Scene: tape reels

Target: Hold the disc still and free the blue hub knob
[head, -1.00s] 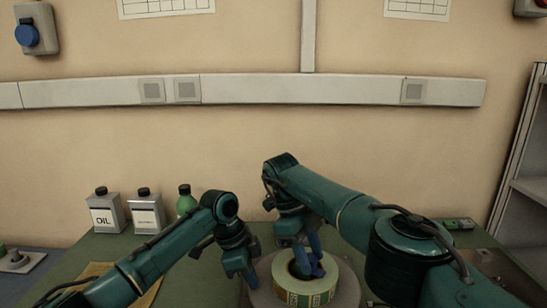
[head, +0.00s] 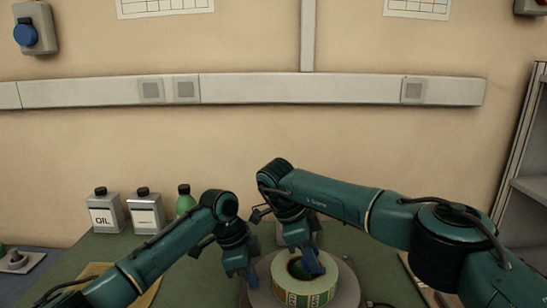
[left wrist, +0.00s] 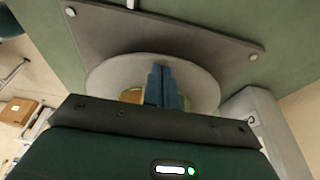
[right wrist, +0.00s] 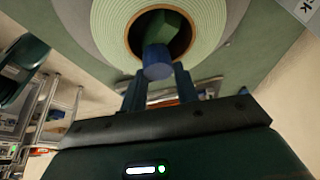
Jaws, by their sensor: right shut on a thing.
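My right gripper (head: 312,272) reaches down over the roll's centre hole. In the right wrist view its fingers are shut on the blue hub knob (right wrist: 158,64), at the opening of the core. A dark green hub part (right wrist: 172,28) shows behind the knob. I cannot tell whether the knob still touches it. My left gripper (head: 249,281) is at the disc's left rim. In the left wrist view its fingers (left wrist: 166,72) are together over the disc (left wrist: 205,88), with nothing seen between them.
The disc sits on a grey plate (left wrist: 215,42) with bolts at its corners. Two metal cans (head: 105,214) and a green bottle (head: 185,203) stand at the back left. A brown sheet (head: 148,296) lies front left. Shelving (head: 525,200) stands at the right.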

